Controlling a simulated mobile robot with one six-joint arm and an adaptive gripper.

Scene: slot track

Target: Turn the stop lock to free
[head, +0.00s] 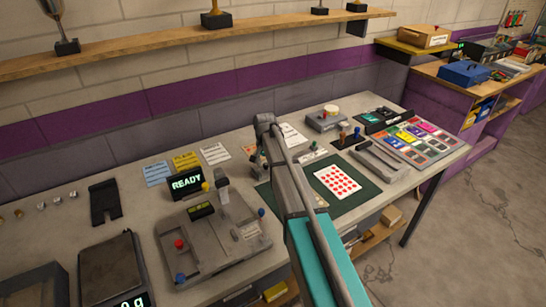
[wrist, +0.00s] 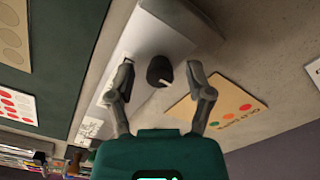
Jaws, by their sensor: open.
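In the wrist view a round dark knob (wrist: 159,71) with a white pointer line sits on a pale grey block (wrist: 152,38). The pointer line slants toward the lower right of the picture. This knob looks like the stop lock, but I can read no label on it. My gripper (wrist: 160,66) is open, with one finger on each side of the knob and visible gaps to both. I cannot tell how far the fingertips are above the block. In the head view my arm hides the knob and most of the gripper.
A tan card (wrist: 228,108) with coloured dots lies beside the block. A dark green mat (head: 366,190) carries a white sheet with red dots (head: 337,182). A grey machine (head: 210,240) with a sign reading READY (head: 186,183) stands left of my arm.

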